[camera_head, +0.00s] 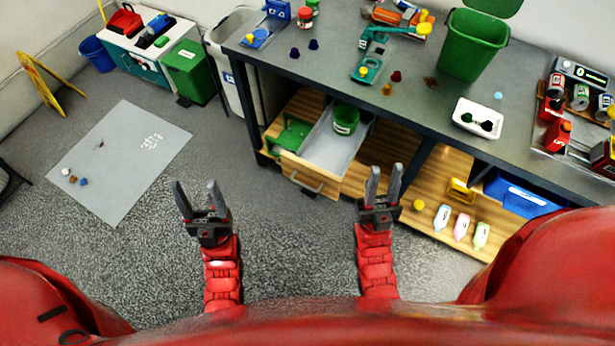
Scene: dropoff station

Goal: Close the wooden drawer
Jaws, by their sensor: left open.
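The wooden drawer (328,188) under the grey workbench is pulled out. Its front panel has a dark handle (304,182), facing the open floor.
The workbench top (330,70) holds tools, a green bin (473,45) and a white tray (478,118). Several bottles (461,228) and a blue bin (520,196) sit on the lower shelf. A grey mat (125,155) lies left. Floor before the drawer is clear.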

